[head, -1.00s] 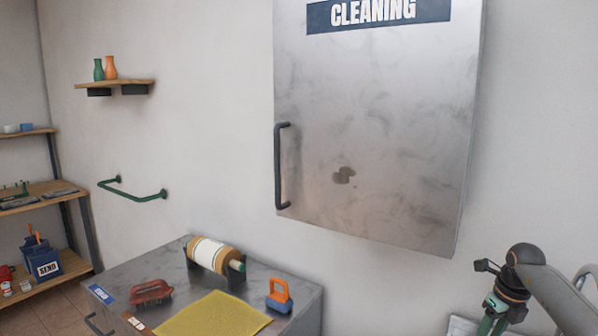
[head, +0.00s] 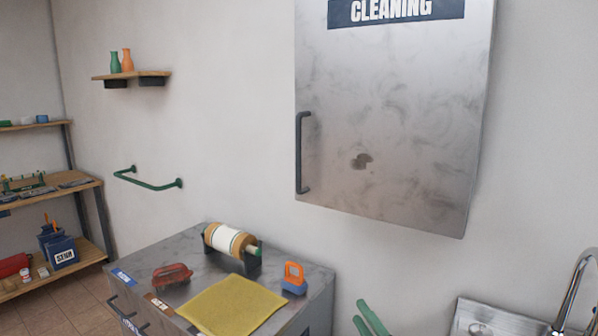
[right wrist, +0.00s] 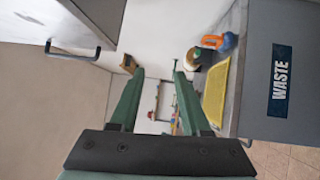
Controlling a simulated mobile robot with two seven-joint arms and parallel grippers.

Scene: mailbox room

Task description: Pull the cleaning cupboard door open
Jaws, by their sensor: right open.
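The cleaning cupboard (head: 395,110) is a smudged grey metal box on the wall, with a dark "CLEANING" label at its top. Its door is shut. A dark vertical bar handle (head: 300,152) is on the door's left edge. My right gripper (head: 366,316) shows only its green fingers at the bottom edge of the head view, below the cupboard and apart from the handle. In the right wrist view its fingers (right wrist: 159,74) are spread and empty, with the handle (right wrist: 72,49) off to the upper left. My left gripper is out of view.
A metal cabinet (head: 318,284) below holds a roll (head: 230,240), a red brush (head: 171,274), a yellow cloth (head: 232,306) and an orange-blue item (head: 294,278). A sink tap (head: 578,270) is at right. A green rail (head: 148,181) is on the wall. Air before the door is clear.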

